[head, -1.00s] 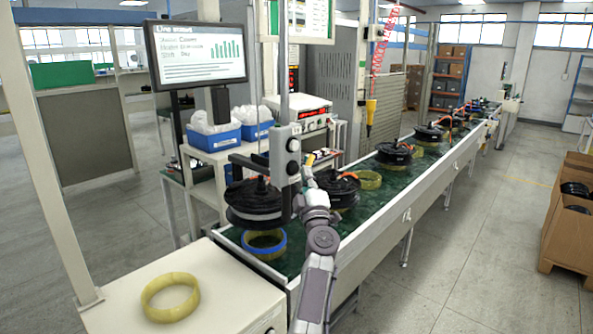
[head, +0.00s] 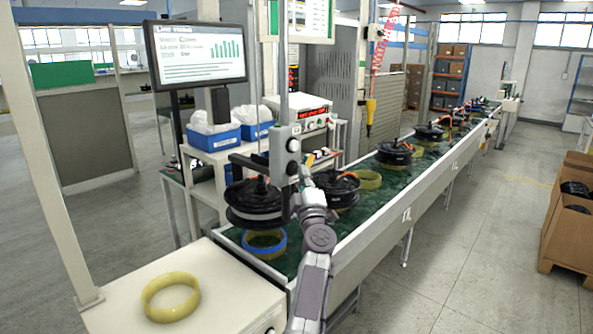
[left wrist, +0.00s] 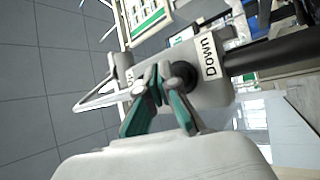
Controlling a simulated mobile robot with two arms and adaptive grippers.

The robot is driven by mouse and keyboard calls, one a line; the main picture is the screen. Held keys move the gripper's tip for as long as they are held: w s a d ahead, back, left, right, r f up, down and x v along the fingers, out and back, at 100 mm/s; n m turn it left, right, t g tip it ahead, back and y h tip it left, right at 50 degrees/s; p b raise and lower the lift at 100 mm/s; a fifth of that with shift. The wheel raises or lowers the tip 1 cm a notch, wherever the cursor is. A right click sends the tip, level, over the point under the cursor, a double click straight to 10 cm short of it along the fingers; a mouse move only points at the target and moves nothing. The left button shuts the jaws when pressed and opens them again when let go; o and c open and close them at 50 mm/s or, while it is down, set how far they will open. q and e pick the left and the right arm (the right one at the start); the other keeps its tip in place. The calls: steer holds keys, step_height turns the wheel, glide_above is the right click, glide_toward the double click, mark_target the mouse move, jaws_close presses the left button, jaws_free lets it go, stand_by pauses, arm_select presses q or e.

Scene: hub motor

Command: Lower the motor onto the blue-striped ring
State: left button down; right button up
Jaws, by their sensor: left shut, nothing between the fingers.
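The black hub motor (head: 254,207) hangs upright from the hoist beside the grey control box (head: 285,158). It is above the blue-striped ring (head: 265,245), which sits on the near end of the green conveyor, with a small gap between them. My left gripper (head: 304,174) is at the right side of the control box. In the left wrist view its teal fingers (left wrist: 160,98) are shut and empty, with the tips close to a dark round button (left wrist: 184,75) next to the "Down" label (left wrist: 209,59). I cannot tell whether they touch it. My right gripper is not in view.
Several more motors and yellow rings stand along the conveyor (head: 405,208). A loose yellow ring (head: 171,312) lies on the white table at the front left. Blue bins (head: 213,138) and a monitor stand behind. Cardboard boxes (head: 567,235) are at the right; the floor between is clear.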

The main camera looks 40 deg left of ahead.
arm_select(q)
steer(key=shift+a, duration=0.6)
stand_by(2.2)
stand_by(1.4)
steer(key=shift+s+d+p, duration=0.1)
steer(key=shift+d+p, duration=0.2)
steer(key=shift+d, duration=0.65)
steer(key=d+p, duration=0.1)
steer(key=d, duration=0.4)
steer(key=shift+s, duration=0.15)
stand_by(0.6)
